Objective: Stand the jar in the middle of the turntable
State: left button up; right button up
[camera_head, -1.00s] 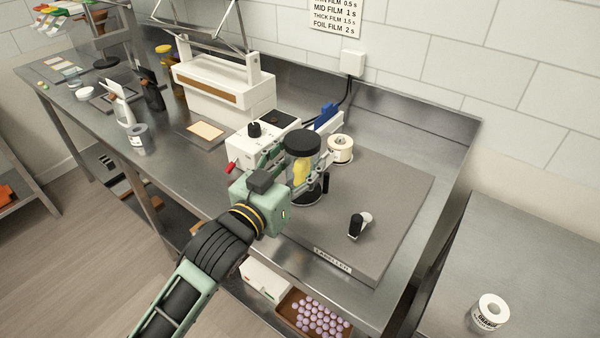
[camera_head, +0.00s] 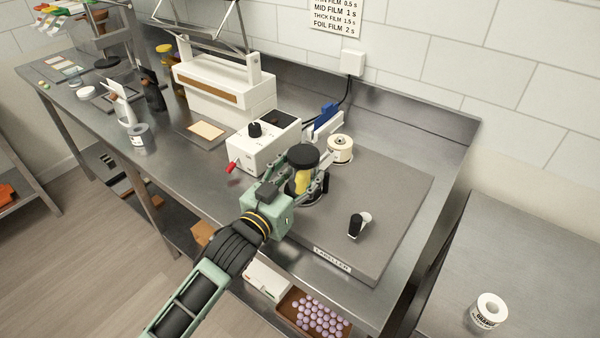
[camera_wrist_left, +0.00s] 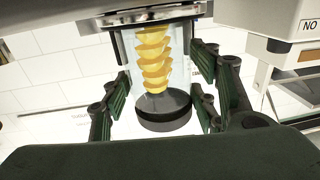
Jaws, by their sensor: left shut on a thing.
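The jar, clear with a black lid (camera_head: 303,155) and yellow pieces (camera_head: 302,181) inside, is upright over the labeller plate. My left gripper (camera_head: 306,183) is shut on it, one finger on each side. In the left wrist view the jar (camera_wrist_left: 155,62) appears upside down between the fingers. The turntable (camera_head: 309,200) is a dark disc under the jar, partly hidden by the jar and gripper. In the wrist view the jar's base is right at the dark disc (camera_wrist_left: 150,16); I cannot tell whether it touches. My right gripper is not in view.
The grey labeller plate (camera_head: 385,200) carries a cream label roll (camera_head: 340,149) behind the jar and a small black-and-white part (camera_head: 358,224) to its right. A white control box (camera_head: 262,145) with a red-tipped lever stands to the left. The plate's right side is mostly clear.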

pick_arm(q)
jog(key=o, duration=1.3)
jog(key=shift+b+v, duration=0.75)
jog(key=shift+v, duration=5.3)
jog(key=shift+r, duration=0.1)
